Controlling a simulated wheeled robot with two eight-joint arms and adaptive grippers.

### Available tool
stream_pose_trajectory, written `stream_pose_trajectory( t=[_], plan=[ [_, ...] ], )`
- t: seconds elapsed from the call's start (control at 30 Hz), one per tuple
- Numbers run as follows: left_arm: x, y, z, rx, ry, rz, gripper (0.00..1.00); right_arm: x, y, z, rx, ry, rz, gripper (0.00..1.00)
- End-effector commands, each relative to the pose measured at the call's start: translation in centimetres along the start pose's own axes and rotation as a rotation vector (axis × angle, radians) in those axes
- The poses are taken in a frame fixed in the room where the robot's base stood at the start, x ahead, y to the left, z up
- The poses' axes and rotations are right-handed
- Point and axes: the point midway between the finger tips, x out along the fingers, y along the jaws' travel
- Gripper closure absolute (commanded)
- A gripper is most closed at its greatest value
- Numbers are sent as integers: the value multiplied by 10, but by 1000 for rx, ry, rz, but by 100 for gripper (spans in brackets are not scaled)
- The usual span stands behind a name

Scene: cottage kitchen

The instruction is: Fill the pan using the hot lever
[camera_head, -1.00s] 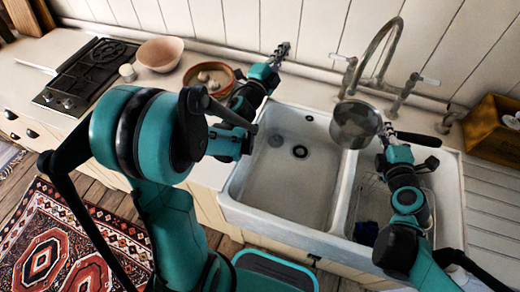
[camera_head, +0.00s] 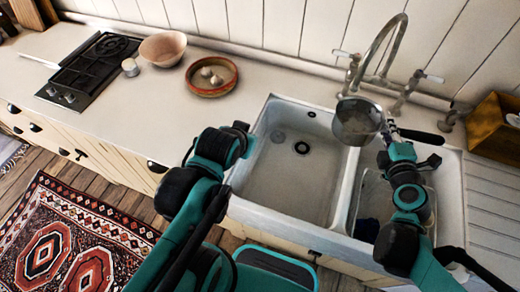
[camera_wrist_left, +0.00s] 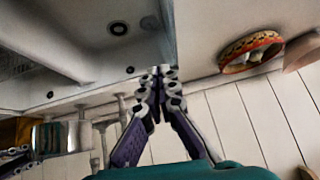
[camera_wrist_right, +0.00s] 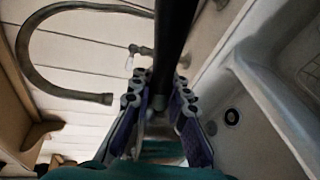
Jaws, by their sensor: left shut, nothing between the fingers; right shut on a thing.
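The metal pan (camera_head: 357,124) is over the divider between the two sink basins, close to the tap spout (camera_head: 404,30). My right gripper (camera_head: 392,133) is shut on its black handle (camera_head: 425,138); the handle also runs between the fingers in the right wrist view (camera_wrist_right: 176,45). The pan's inside is hard to make out. A left lever (camera_head: 345,55) and a right lever (camera_head: 430,77) flank the spout; no hot marking is legible. My left gripper (camera_head: 240,130) is by the sink's left edge, away from both levers. Its fingers are shut and empty in the left wrist view (camera_wrist_left: 160,78).
The white sink (camera_head: 285,185) has two basins. A brown dish (camera_head: 196,91) with white items, a pink bowl (camera_head: 161,47) and a stove (camera_head: 90,68) are to the left. A wooden box (camera_head: 490,125) stands at the right.

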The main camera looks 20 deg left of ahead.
Motion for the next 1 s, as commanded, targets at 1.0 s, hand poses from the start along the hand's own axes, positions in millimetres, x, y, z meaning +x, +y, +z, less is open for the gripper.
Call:
stream_pose_trajectory(
  t=[1.0],
  plan=[
    [-11,18,34,-53,-91,62,100,-13,59,7,6,-3,3,100]
  ],
)
